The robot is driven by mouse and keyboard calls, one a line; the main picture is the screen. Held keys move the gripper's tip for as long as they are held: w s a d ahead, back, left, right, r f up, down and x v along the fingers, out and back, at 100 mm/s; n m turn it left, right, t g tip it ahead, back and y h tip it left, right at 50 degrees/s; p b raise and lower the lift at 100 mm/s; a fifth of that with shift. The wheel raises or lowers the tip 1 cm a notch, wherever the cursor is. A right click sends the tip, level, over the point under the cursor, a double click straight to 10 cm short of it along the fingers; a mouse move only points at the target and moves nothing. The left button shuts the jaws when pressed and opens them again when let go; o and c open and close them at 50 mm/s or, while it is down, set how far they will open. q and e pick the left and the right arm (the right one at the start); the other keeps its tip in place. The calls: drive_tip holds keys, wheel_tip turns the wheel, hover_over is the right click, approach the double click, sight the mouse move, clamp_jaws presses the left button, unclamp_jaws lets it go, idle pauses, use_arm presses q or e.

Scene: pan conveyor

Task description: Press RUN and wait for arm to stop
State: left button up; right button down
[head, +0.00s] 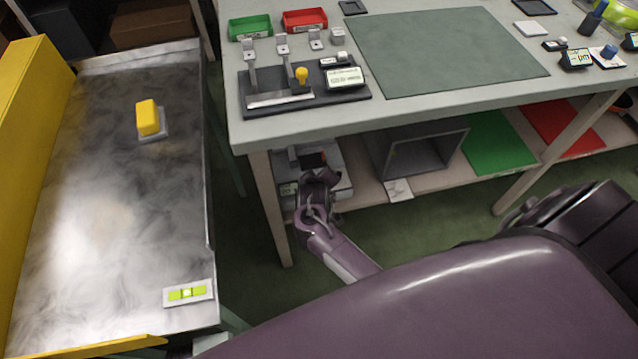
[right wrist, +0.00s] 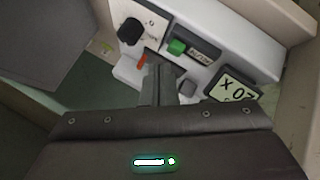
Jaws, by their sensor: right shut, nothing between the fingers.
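The control box (head: 341,185) sits low under the bench, partly hidden behind my right gripper (head: 318,176). In the right wrist view the box (right wrist: 197,75) is pale, with a green button (right wrist: 177,47), a small label (right wrist: 204,55) too blurred to read surely, a black knob (right wrist: 130,31), a red-orange lever (right wrist: 142,62) and a display (right wrist: 238,91) reading about "X 07". My right gripper (right wrist: 165,68) is shut and empty, its tips just below the green button in the picture. Whether they touch the box I cannot tell. My left gripper is out of view.
A metal pan (head: 100,220) at the left holds a yellow block (head: 148,118) and a small level (head: 188,293). The bench (head: 440,110) carries a fixture board (head: 270,110) and trays. An open grey box (head: 415,155) stands on the shelf beside the control box.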

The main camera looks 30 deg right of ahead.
drive_tip(key=shift+f, duration=0.1)
idle(0.7)
drive_tip(key=shift+f, duration=0.35)
idle(0.4)
